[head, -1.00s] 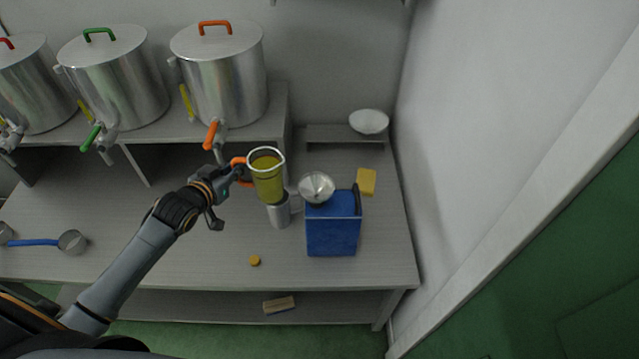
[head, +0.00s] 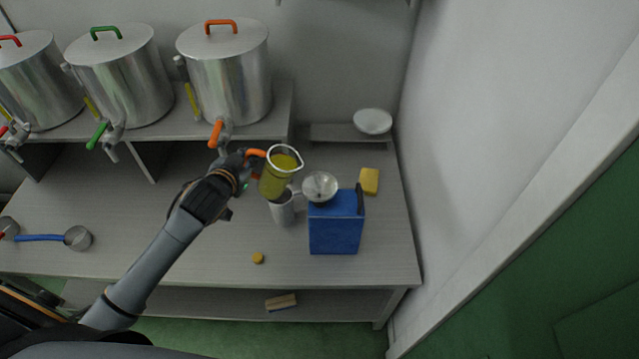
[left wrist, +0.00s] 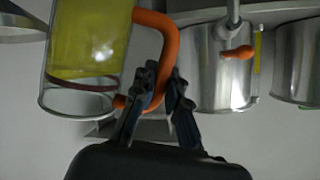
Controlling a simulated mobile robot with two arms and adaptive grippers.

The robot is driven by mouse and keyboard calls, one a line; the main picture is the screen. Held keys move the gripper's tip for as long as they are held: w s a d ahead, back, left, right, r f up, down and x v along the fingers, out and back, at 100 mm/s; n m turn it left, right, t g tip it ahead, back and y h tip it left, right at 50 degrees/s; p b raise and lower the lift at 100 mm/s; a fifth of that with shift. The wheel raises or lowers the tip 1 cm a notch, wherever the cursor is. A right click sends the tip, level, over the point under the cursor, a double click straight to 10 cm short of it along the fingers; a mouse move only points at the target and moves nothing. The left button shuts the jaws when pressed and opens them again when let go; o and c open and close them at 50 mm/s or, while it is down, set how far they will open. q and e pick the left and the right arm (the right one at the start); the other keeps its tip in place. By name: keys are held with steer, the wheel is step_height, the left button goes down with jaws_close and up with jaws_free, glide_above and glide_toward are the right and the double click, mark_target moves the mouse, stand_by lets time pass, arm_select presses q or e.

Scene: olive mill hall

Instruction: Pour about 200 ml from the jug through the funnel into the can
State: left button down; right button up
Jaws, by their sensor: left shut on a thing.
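The jug (head: 276,182) is clear with an orange handle and holds yellow-green oil; it also shows in the left wrist view (left wrist: 88,45). My left gripper (head: 250,172) is shut on its handle, which also shows between the fingers (left wrist: 160,88) in the left wrist view. The jug is held above the bench, tilted a little to the right, its rim near the funnel. The metal funnel (head: 320,186) sits on top of the blue can (head: 335,235), at the can's left side. No stream of oil shows. My right gripper is not in view.
A metal mug (head: 283,212) stands below the jug, left of the can. A yellow cap (head: 258,258) lies in front. A yellow sponge (head: 369,181) and a white bowl (head: 372,121) are behind, right. Steel vats (head: 228,75) with taps stand on the shelf. The front left bench is mostly clear.

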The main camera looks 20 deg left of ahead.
mark_target(260, 152)
arm_select(q)
steer(key=shift+w+d+r+m+y, duration=0.15)
steer(key=shift+d+r+m+y, duration=0.15)
steer(key=shift+d+r+m, duration=0.35)
steer(key=shift+d+f, duration=0.1)
steer(key=shift+d, duration=0.05)
steer(key=shift+d+y+b, duration=0.3)
steer(key=shift+d+b, duration=0.05)
steer(key=shift+d, duration=0.1)
steer(key=shift+w+d+r+m, duration=0.1)
steer(key=shift+d+r+m, duration=0.2)
steer(key=shift+m, duration=0.05)
steer(key=shift+d+r+m+y, duration=0.2)
steer(key=shift+r+m+y, duration=0.1)
steer(key=shift+r+y, duration=0.15)
steer(key=shift+d+r+m+y, duration=0.25)
steer(key=shift+r+m, duration=0.05)
steer(key=shift+r, duration=0.2)
steer(key=shift+w+d+m+y, duration=0.1)
steer(key=shift+d+m+y, duration=0.3)
steer(key=shift+m, duration=0.2)
stand_by(0.7)
steer(key=shift+d+r+m+y, duration=0.3)
steer(key=shift+r+m, duration=0.2)
steer(key=shift+r, duration=0.1)
stand_by(1.4)
